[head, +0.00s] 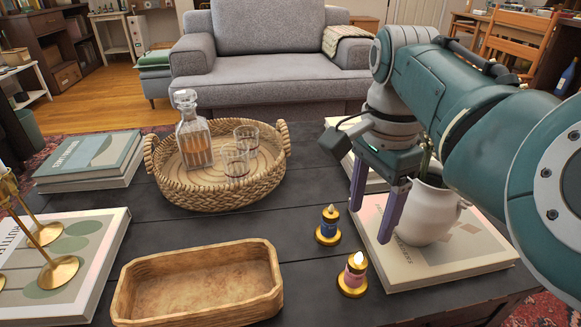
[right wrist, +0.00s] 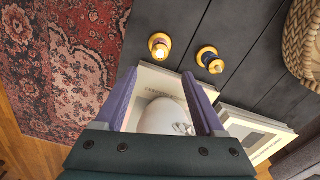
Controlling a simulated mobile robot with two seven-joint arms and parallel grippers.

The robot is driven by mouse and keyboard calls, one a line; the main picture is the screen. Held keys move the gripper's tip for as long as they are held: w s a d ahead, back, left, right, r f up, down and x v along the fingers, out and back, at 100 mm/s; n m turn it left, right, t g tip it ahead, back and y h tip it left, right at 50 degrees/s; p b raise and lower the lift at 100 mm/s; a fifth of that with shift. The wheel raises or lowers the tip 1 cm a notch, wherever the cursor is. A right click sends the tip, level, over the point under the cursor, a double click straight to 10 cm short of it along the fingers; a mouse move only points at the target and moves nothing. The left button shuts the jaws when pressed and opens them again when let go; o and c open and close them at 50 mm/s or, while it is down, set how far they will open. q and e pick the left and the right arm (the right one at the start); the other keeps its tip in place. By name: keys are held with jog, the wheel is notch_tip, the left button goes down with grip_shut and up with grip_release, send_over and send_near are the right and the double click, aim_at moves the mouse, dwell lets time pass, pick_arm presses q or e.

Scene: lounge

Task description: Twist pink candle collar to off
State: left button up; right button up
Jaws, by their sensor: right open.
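The pink candle (head: 353,275) stands upright on the dark table, with a gold base and pale flame-shaped tip. It also shows in the right wrist view (right wrist: 159,47), where its top glows. A similar blue candle (head: 329,226) stands just behind it; the right wrist view shows it to the right (right wrist: 210,60). My right gripper (head: 370,226) is open, its two purple fingers pointing down beside the white pitcher, above and right of the candles. Nothing is seen gripped between its fingers (right wrist: 158,75). My left gripper is out of view.
The white pitcher (head: 427,213) stands on a book (head: 440,270) close to the right fingers. A wooden tray (head: 135,285) lies left of the candles. A woven basket (head: 215,200) holds a decanter and glasses. Brass candlesticks (head: 58,272) stand far left. Table between tray and candles is bare.

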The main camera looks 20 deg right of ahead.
aim_at(360, 254)
notch_tip(360, 254, down, 10)
jog(key=b, duration=0.6)
jog(key=shift+r, duration=0.1)
jog(key=shift+c, duration=0.2)
grip_shut()
